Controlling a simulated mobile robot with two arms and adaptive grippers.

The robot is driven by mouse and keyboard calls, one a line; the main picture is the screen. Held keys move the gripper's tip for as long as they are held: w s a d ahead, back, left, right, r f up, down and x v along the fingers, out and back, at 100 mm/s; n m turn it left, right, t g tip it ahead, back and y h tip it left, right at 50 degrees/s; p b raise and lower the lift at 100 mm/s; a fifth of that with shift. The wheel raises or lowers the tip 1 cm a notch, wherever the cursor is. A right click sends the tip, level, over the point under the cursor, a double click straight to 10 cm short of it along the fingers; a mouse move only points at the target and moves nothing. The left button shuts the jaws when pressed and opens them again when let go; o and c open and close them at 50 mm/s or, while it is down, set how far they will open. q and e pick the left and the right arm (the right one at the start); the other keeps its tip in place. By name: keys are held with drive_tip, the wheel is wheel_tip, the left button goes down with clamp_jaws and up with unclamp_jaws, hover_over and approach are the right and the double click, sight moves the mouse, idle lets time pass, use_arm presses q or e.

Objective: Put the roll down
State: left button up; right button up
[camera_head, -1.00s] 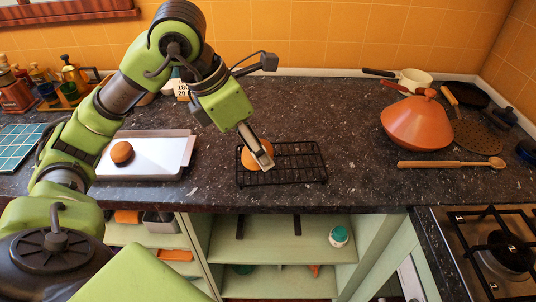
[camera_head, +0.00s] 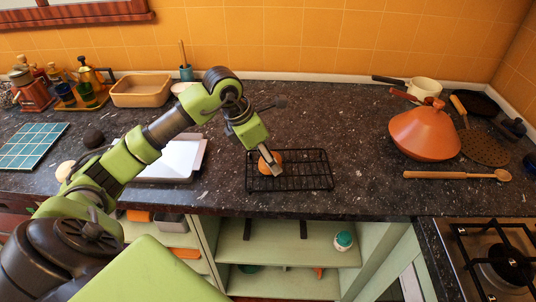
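A round orange-brown roll (camera_head: 263,160) is at the left part of the black wire rack (camera_head: 310,183) on the counter. My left gripper (camera_head: 271,165) comes down over the roll from above and appears shut on it, with a finger across its front. The gripper hides part of the roll, and whether its underside touches the rack bars cannot be seen clearly. A pale baking tray (camera_head: 187,160) lies left of the rack, partly hidden behind my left arm. My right gripper is out of view.
An orange tagine (camera_head: 425,133), a wooden spoon (camera_head: 450,175) and a cream pot (camera_head: 424,88) stand at the right, near the hob (camera_head: 495,255). A tan dish (camera_head: 141,92) and bottles stand at the back left. The counter between rack and tagine is clear.

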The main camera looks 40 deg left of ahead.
use_arm(q)
drive_tip(key=shift+f, duration=0.2)
drive_tip(key=o, duration=1.1)
drive_tip(key=shift+r, duration=0.15)
drive_tip(key=shift+s+a+r, duration=0.1)
drive_tip(key=shift+r, duration=0.15)
drive_tip(key=b+v, duration=0.1)
drive_tip(key=v, duration=1)
drive_tip(key=shift+r+b, duration=0.2)
drive_tip(key=shift+b, duration=0.1)
